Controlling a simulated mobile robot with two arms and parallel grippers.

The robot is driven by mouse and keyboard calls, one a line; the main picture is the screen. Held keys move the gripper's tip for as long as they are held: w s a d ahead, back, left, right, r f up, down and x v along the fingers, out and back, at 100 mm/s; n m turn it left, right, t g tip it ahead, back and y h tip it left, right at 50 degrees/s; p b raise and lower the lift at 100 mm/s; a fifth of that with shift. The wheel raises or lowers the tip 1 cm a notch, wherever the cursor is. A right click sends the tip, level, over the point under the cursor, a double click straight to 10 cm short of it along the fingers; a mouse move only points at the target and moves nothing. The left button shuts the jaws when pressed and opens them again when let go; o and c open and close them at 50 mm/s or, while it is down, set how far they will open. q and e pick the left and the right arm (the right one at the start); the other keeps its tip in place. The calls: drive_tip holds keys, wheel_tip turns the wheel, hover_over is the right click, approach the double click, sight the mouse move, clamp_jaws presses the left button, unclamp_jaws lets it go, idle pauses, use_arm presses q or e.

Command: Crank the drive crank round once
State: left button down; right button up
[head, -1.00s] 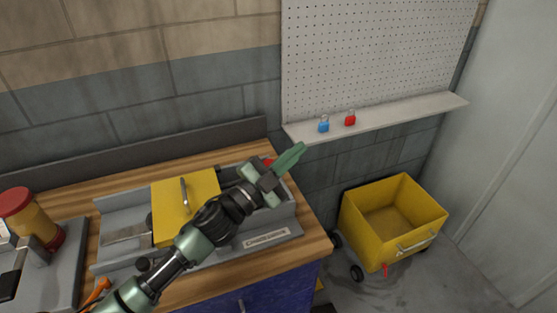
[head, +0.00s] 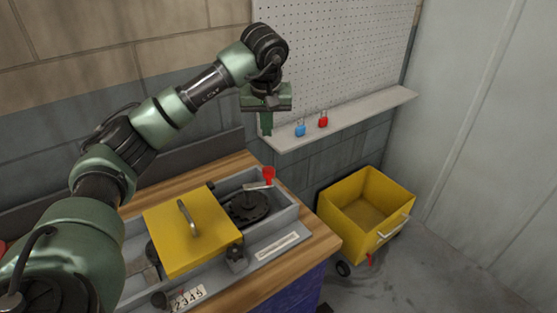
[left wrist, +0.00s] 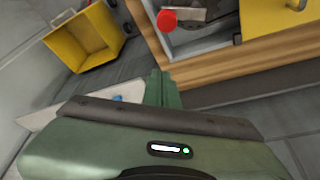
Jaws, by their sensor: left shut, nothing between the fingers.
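The drive crank is a grey arm on a dark round wheel (head: 247,207) inside a grey open-topped housing (head: 285,218). Its red knob (head: 268,174) stands at the arm's outer end, near the back right of the housing. The red knob also shows at the top of the left wrist view (left wrist: 167,20). My left gripper (head: 267,130) points down, shut and empty, above and behind the red knob and apart from it. Its closed fingers show in the left wrist view (left wrist: 158,88). My right gripper is not in view.
A yellow cover (head: 185,240) with a handle sits over the housing's left part. A counter reading 2345 (head: 188,297) is at the front. A pegboard shelf (head: 350,118) holds a blue padlock (head: 300,130) and a red padlock (head: 323,121). A yellow cart (head: 365,205) stands right.

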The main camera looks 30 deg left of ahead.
use_arm(q)
wheel_tip(320, 180, down, 10)
drive_tip(key=p, duration=0.5)
drive_tip(key=shift+s+d+r, duration=0.2)
drive_tip(key=shift+d, duration=0.1)
